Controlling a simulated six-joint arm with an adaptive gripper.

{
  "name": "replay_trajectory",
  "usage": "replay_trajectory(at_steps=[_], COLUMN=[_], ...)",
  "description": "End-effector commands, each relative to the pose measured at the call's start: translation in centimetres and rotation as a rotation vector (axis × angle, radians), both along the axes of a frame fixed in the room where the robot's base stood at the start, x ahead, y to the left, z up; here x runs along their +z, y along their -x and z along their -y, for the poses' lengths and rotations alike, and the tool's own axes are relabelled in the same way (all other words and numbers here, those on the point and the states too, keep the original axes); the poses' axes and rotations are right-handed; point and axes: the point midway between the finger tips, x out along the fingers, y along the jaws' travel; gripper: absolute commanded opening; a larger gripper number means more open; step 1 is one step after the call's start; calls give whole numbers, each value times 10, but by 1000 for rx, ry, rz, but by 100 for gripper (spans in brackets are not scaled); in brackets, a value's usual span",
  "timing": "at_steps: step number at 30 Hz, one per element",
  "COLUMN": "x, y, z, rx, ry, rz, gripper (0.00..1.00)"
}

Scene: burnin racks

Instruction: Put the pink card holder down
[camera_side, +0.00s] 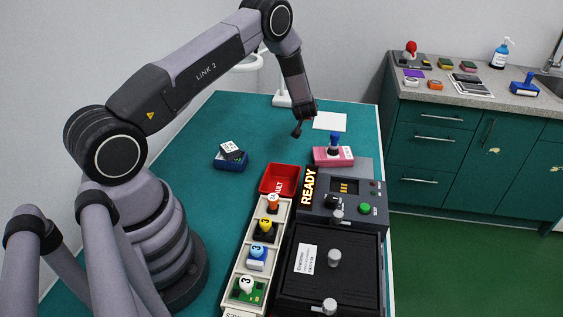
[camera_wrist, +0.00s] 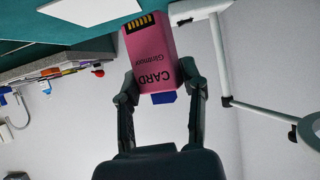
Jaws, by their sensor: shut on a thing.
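In the wrist view the pink card holder (camera_wrist: 150,55), marked CARD and with gold contacts, sits between the two fingers of my gripper (camera_wrist: 162,85). The fingers are shut on its sides, and a bit of blue shows at its near end. In the side view my gripper (camera_side: 298,131) is a small dark shape above the teal table; I cannot make out the held holder there. A pink block (camera_side: 331,157) with a blue-knobbed piece (camera_side: 334,142) stands behind the console, to the right of and below my gripper; I cannot tell how it relates to the held one.
A red bin (camera_side: 280,179) and a tray (camera_side: 241,268) of knobbed pieces stand left of the READY console (camera_side: 345,205). A blue holder (camera_side: 231,162) lies on the left. White paper (camera_side: 330,121) lies at the back, near a lamp (camera_side: 284,101). The back-left table is clear.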

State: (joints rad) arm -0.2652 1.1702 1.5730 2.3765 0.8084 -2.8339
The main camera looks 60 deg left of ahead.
Motion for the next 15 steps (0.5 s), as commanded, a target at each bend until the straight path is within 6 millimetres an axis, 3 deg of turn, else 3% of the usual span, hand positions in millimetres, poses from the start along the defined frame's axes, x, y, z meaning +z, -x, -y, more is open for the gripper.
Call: replay_trajectory(at_steps=[9, 15], x=[-50, -66], y=[1, 0], z=[0, 0], rx=[0, 1], ry=[0, 0], rz=[-3, 0], gripper=[16, 16])
